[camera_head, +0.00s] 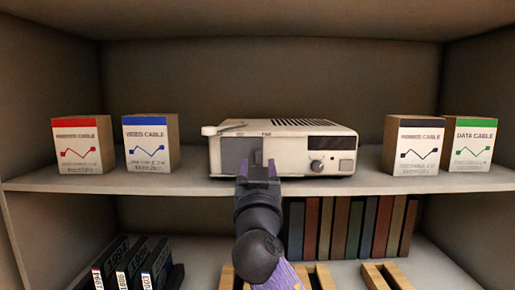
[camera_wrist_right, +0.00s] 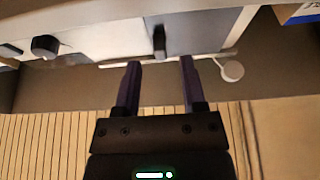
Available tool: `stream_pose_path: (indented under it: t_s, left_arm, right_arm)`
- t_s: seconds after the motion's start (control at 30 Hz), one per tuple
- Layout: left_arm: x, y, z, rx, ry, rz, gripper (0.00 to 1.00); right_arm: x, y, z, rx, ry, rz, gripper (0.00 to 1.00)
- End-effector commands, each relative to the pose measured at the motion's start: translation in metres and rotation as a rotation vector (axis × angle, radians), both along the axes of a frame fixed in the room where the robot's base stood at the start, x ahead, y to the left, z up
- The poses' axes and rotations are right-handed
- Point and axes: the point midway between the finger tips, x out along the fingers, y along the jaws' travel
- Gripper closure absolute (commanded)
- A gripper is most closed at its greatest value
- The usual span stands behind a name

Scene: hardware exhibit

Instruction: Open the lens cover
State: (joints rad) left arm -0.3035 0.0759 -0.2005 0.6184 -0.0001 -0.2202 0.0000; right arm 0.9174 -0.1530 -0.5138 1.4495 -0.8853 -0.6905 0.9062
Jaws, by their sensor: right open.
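A cream projector-like device (camera_head: 290,137) stands on the middle shelf. Its grey lens cover (camera_head: 231,154) is a flat panel on the left part of the front and appears closed. A small dark handle (camera_wrist_right: 159,42) stands out from the panel in the right wrist view. My right gripper (camera_head: 258,171) is in front of the cover and hides its lower right part. In the right wrist view the gripper (camera_wrist_right: 159,62) is open and empty, its two fingers apart, with the handle lined up between and beyond their tips. My left gripper is not in view.
Red (camera_head: 80,147) and blue (camera_head: 148,145) cable boxes stand left of the device; black (camera_head: 412,147) and green (camera_head: 470,147) ones stand right. A round knob (camera_head: 317,166) is on the device front. Dark upright items (camera_head: 135,265) and books (camera_head: 340,225) fill the lower shelf.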

Motion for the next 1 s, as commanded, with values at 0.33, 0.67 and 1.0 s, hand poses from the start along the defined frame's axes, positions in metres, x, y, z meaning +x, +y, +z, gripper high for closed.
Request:
stream_pose_path:
  t_s: [0.33,0.67,1.0]
  left_arm:
    - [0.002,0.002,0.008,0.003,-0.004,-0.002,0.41]
    - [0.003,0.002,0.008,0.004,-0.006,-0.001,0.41]
    - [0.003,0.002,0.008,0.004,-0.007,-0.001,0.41]
  right_arm:
    - [0.020,0.000,0.007,0.001,0.001,0.001,0.47]
    - [0.020,0.000,0.007,0.001,0.001,0.001,0.87]
    - [0.020,0.000,0.007,0.001,0.001,0.001,1.00]
